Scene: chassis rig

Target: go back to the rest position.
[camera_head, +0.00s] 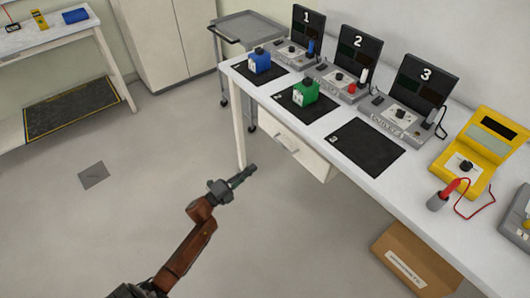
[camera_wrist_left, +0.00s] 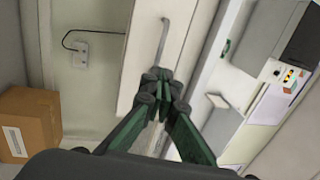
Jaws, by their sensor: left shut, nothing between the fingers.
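My left gripper (camera_head: 243,176) is shut and empty. It hangs over open floor in front of the white workbench (camera_head: 355,124), apart from the bench and everything on it. In the left wrist view its green fingers (camera_wrist_left: 158,88) meet at the tips, with a drawer front behind them. My left arm comes up from the bottom of the head view. My right gripper is in neither view.
On the bench, a blue box (camera_head: 260,62) and a green box (camera_head: 306,92) stand on black mats; the third mat (camera_head: 366,147) is empty. Numbered stations and a yellow meter (camera_head: 480,150) stand behind. A cardboard box (camera_head: 415,262) sits beneath.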

